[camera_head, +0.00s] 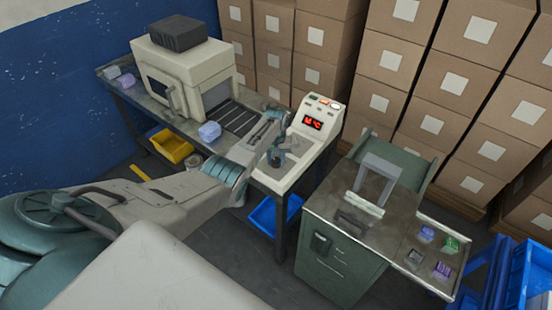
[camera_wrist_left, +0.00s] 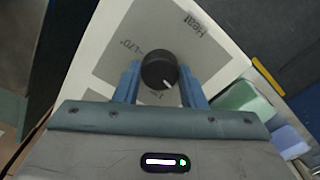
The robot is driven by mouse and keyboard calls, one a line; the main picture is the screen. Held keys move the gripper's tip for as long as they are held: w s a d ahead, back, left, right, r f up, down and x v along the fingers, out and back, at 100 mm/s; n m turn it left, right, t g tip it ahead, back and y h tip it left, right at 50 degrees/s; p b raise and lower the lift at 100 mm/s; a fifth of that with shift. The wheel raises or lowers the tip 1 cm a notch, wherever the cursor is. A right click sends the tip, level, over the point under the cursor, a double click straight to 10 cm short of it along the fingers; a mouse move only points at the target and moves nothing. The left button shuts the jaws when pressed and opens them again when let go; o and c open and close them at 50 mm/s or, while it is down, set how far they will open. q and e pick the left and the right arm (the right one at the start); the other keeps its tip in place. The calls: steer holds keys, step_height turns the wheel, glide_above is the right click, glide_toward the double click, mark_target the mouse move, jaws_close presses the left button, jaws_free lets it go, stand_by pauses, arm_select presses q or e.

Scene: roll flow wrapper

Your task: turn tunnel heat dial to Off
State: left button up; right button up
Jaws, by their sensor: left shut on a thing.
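The tunnel heat dial (camera_wrist_left: 159,69) is a round black knob with a white pointer mark, on a grey label panel (camera_wrist_left: 130,50) that reads "Heat" and about "170°". In the left wrist view the pointer is aimed toward the lower right of the picture. Another label below the dial is partly hidden by my gripper. My left gripper (camera_wrist_left: 160,80) has its blue fingers on both sides of the dial and is shut on it. In the head view my left gripper (camera_head: 277,156) is at the control box (camera_head: 300,150) and hides the dial. My right gripper is not in view.
The control box has a red lit display (camera_head: 312,122) and several buttons on top. A green cabinet (camera_head: 335,265) stands to the right.

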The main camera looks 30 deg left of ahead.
arm_select(q)
steer(key=shift+w+r+n, duration=0.15)
steer(key=shift+n, duration=1.05)
steer(key=o, duration=0.9)
steer(key=shift+o, duration=0.5)
